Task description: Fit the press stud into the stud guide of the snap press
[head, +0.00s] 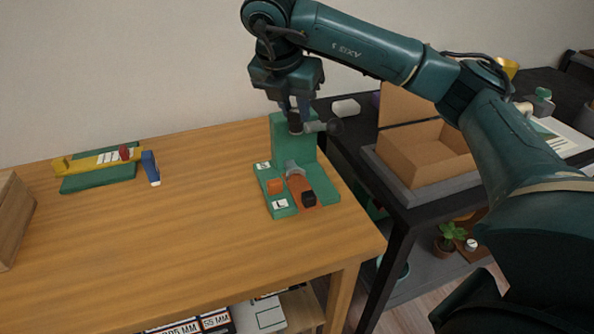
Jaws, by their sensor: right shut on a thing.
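A green stand, which looks like the snap press (281,128), is at the table's right end, with an upright back plate and a low base. An orange cylinder (299,188) with a grey collar and black end lies on the base; I cannot tell whether it is the press stud. My right gripper (294,107) points down in front of the back plate, shut on a dark cylindrical piece (295,123). A grey arm with a dark ball (335,126) sticks out to the right beside this piece. The stud guide cannot be told apart. My left gripper is out of view.
An orange block (275,186) sits on the base between S and L labels. A yellow fixture (98,160) and a blue piece (151,168) are at the left. An open cardboard box (424,152) stands on the dark shelf at right. The wooden table's (170,240) middle is clear.

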